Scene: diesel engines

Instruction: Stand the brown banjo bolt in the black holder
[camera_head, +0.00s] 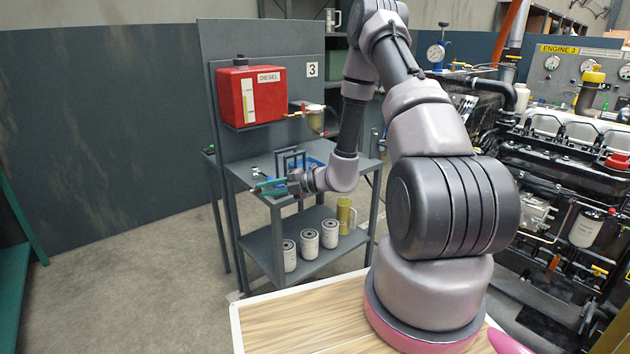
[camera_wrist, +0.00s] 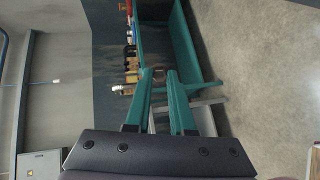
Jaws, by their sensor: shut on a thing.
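My gripper (camera_head: 262,186) has teal fingers and is held out sideways at the front left edge of the grey cart's top. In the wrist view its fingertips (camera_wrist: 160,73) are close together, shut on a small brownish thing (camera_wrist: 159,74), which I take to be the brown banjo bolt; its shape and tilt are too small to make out. In the head view the bolt cannot be told apart from the fingers. I cannot clearly pick out the black holder; small dark and pale items (camera_head: 256,170) lie on the cart top just behind the fingers.
The grey cart (camera_head: 262,243) carries a blue tray (camera_head: 313,163) and a dark upright frame beside my wrist. White filters (camera_head: 309,243) and a yellow jug (camera_head: 346,215) stand on its lower shelf. A red diesel tank (camera_head: 250,96) hangs above. An engine stands at right.

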